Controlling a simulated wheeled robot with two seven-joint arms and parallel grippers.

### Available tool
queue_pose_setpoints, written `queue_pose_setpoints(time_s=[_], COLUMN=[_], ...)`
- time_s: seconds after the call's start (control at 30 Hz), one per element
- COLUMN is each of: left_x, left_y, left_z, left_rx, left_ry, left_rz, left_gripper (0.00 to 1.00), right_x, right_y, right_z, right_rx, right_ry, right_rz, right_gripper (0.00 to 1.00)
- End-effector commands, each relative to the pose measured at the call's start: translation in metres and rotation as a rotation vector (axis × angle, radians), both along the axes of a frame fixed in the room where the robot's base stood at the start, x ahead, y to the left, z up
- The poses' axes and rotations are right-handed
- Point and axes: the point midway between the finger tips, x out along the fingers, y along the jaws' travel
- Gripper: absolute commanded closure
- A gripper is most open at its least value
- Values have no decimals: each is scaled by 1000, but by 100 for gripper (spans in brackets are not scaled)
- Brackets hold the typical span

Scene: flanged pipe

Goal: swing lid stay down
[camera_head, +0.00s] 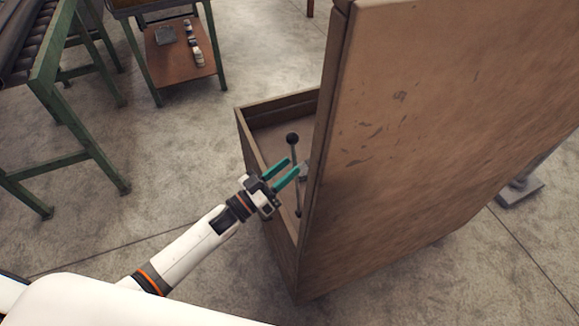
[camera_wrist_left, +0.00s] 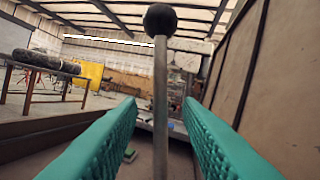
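The lid stay (camera_head: 295,165) is a thin grey rod with a black ball on top, standing nearly upright inside a brown box (camera_head: 247,140). The large brown lid (camera_head: 430,130) of the box stands raised to its right. My left gripper (camera_head: 284,172) has teal fingers and is open beside the rod, level with its upper part. In the left wrist view the rod (camera_wrist_left: 160,100) stands between the two open fingers, apart from both, with the ball (camera_wrist_left: 160,19) above them. The rod's lower end is partly hidden. My right gripper is not in view.
A green-legged roller table (camera_head: 60,90) stands at the left. A small table with a brown lower shelf (camera_head: 180,50) holding small items stands at the back. A grey metal foot (camera_head: 520,190) shows at right. The concrete floor between is clear.

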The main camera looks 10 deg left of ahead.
Motion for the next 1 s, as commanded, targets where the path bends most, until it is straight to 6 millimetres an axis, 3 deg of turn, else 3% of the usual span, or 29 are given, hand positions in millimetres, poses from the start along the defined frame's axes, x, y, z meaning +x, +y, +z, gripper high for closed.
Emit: queue_pose_setpoints(time_s=[0.3,0.5,0.87,1.0], left_x=[-52,-72,-78,-78], left_y=[41,58,63,62], left_z=[-22,-27,-27,-25], left_rx=[2,1,0,24], left_ry=[5,3,0,-13], left_rz=[0,0,0,2], left_gripper=[67,67,67,85], right_x=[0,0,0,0], right_y=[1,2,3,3], right_z=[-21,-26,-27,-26], right_rx=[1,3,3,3], right_ry=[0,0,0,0], right_rz=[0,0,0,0], right_gripper=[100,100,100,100])
